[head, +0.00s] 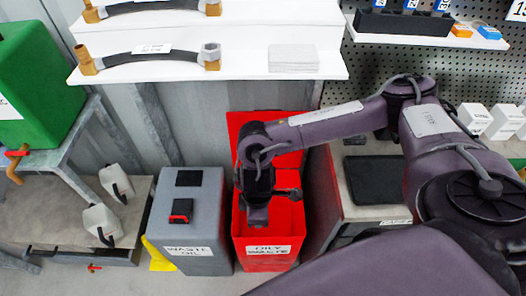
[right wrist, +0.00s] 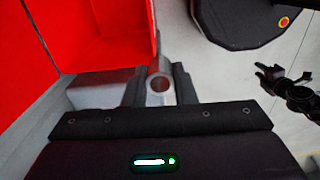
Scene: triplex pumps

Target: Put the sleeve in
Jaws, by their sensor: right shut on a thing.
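My right gripper (head: 257,215) is over the red bin labelled "OILY WASTE" (head: 268,252), pointing down at its opening. In the right wrist view its dark jaws (right wrist: 160,92) are shut on a small grey metal piece with a round bore (right wrist: 160,84), which looks like the sleeve. Part of this piece is hidden by the jaws. In the head view the piece cannot be told apart from the gripper. A dark jointed hand at the right of the right wrist view, seemingly my left gripper (right wrist: 262,80), is too small to judge.
A grey bin labelled "WASTE OIL" (head: 185,232) stands left of the red bin. A bench with a black mat (head: 374,180) is to the right. Above is a white shelf with hoses (head: 150,58). White jugs (head: 100,222) and a green tank (head: 38,85) are at left.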

